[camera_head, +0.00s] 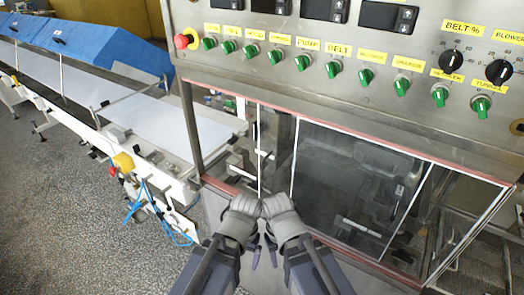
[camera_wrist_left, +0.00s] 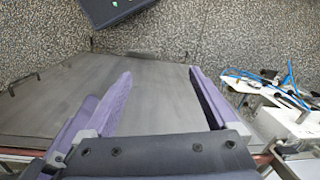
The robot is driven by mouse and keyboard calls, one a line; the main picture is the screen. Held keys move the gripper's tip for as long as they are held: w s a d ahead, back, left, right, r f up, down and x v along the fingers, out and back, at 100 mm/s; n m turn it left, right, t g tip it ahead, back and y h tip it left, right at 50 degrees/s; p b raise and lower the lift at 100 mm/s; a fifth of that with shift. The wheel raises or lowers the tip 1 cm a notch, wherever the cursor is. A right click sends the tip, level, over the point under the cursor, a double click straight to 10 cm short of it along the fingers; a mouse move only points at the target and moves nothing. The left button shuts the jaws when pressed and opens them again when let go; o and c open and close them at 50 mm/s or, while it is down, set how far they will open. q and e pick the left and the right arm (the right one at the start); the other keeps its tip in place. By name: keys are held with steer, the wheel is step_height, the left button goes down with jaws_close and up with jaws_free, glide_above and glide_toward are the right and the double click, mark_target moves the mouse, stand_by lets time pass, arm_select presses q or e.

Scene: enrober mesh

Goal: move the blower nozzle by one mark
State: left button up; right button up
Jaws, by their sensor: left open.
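My left gripper (camera_head: 255,254) is at the bottom centre of the head view, in front of the enrober's window frame. Its purple fingers stand apart in the left wrist view (camera_wrist_left: 160,76), with nothing between them. They point down over a grey metal panel (camera_wrist_left: 50,100) and the speckled floor. My right gripper (camera_head: 272,250) is close beside the left one; its fingers are mostly hidden by its wrist. I cannot make out the blower nozzle for certain. The enrober's interior shows only dimly behind the dark window (camera_head: 355,185).
Above the windows is a control panel (camera_head: 300,60) with several green switches, black knobs and a red stop button (camera_head: 186,39). At left a white conveyor (camera_head: 190,125) with blue covers (camera_head: 95,45) runs out. Blue hoses (camera_head: 150,200) hang beside it. The grey floor at lower left is clear.

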stand_by(0.3)
arm_select(q)
steer(key=shift+a+f, duration=0.1)
steer(key=shift+c, duration=0.8)
steer(key=w+a+f+b, duration=0.1)
steer(key=w+a+f+n+b, duration=0.1)
steer(key=a, duration=0.1)
steer(key=w+a+f+n+b, duration=0.1)
steer(key=shift+w+a+f+h+b, duration=0.3)
steer(key=shift+f+h+b, duration=0.05)
steer(key=shift+h+b, duration=0.05)
steer(key=c, duration=0.4)
steer(key=n+t+h+b, duration=0.2)
steer(key=n+t+h, duration=1.05)
steer(key=n, duration=1.85)
glide_toward(229, 143)
steer(key=d+t+y, duration=0.2)
steer(key=t, duration=0.1)
steer(key=shift+f+x, duration=0.2)
steer(key=shift+x, duration=1.2)
steer(key=shift+f+x, duration=0.15)
steer(key=shift+x, duration=1.25)
steer(key=shift+f+x, duration=0.2)
steer(key=shift+x, duration=1.2)
